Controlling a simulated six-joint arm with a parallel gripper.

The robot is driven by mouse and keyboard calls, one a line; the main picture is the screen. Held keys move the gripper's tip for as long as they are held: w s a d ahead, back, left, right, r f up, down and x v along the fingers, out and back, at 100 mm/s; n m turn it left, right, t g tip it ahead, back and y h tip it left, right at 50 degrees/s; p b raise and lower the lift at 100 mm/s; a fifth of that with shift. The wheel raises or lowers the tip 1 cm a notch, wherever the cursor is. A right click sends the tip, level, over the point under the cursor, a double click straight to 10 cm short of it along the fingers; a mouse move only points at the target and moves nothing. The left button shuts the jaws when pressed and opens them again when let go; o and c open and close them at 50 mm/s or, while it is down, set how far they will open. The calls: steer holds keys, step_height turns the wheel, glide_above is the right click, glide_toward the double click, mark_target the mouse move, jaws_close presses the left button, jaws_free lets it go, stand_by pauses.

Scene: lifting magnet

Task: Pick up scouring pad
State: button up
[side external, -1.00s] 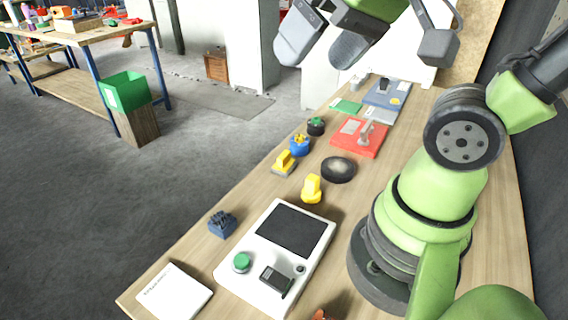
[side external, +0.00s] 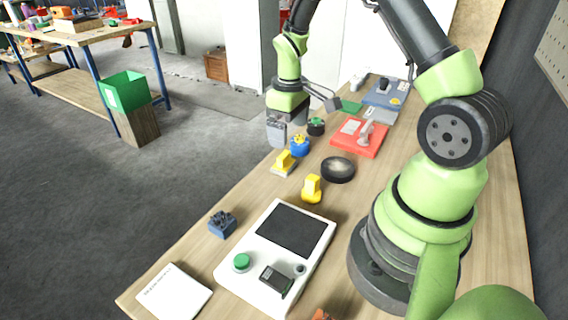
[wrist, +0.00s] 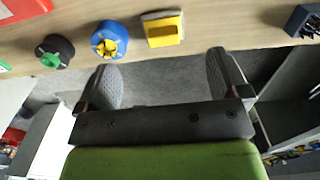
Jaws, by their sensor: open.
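I cannot tell for sure which thing is the scouring pad. A dark round piece with a greyish, rough-looking centre (side external: 338,169) lies mid-bench in the side view. A yellow block on a grey base (side external: 285,163) lies to its left, nearer the bench edge; it also shows at the top of the wrist view (wrist: 163,29). My gripper (side external: 287,128) points down by the bench's left edge, beside the blue knob piece. In the wrist view its fingers (wrist: 166,80) are wide apart with nothing between them, over the grey floor beyond the edge.
A blue piece with a yellow knob (side external: 300,146) and a black one with a green knob (side external: 316,127) stand close to my gripper. A yellow piece (side external: 312,189), a dark blue block (side external: 222,224), a white console (side external: 265,287) and a red plate (side external: 358,138) also occupy the bench (side external: 190,257).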

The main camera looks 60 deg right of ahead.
mark_target(287, 155)
step_height(287, 155, down, 8)
steer(key=shift+w+a+f, duration=0.15)
steer(key=shift+f, duration=0.1)
steer(key=c, duration=1)
